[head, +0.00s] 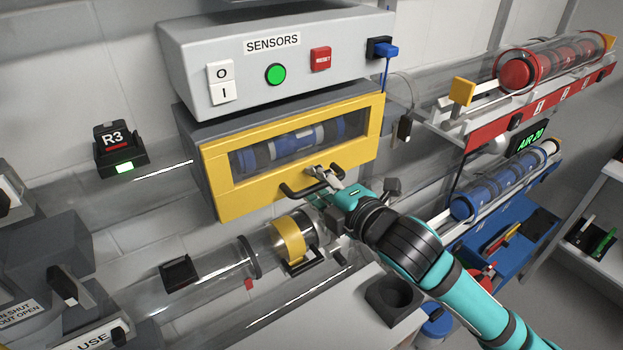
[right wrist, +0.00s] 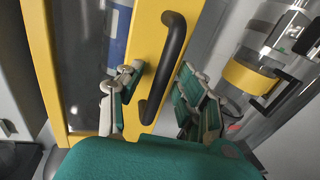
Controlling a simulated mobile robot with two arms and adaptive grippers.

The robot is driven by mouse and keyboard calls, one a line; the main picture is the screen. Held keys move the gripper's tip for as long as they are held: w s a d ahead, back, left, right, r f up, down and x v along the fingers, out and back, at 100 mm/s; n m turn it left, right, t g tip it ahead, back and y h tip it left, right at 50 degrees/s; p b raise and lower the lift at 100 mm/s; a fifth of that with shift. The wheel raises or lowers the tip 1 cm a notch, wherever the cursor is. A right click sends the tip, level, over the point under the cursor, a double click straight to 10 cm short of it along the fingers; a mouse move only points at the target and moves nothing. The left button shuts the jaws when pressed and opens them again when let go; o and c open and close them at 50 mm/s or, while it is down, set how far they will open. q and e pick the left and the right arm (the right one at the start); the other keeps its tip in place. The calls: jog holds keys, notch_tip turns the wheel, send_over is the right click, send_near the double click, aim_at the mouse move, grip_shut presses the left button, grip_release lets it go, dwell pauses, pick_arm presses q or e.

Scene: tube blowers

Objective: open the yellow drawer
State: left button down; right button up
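The yellow drawer (head: 225,207) is a yellow frame with a clear window on a grey housing under the SENSORS box, and looks shut. Blue and white cylinders (head: 292,141) show behind its window. Its black bar handle (head: 290,190) sits low on the front. My right gripper (head: 322,188) is at the handle's right part in the head view. In the right wrist view, the fingers of my right gripper (right wrist: 160,74) are apart, one on each side of the handle (right wrist: 172,50), with gaps visible. The yellow front (right wrist: 146,30) also shows there. My left gripper is not in view.
The SENSORS box (head: 200,45) with switches stands above the drawer. A clear tube with a yellow band (head: 290,240) runs just below, near my right gripper. Red (head: 520,107) and blue (head: 480,240) racks with tubes are at the right. A cable hangs near the drawer's right side.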

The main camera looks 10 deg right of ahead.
jog(key=shift+s+r, duration=0.1)
jog(key=shift+s, duration=0.1)
grip_shut()
jog(key=shift+w, duration=0.1)
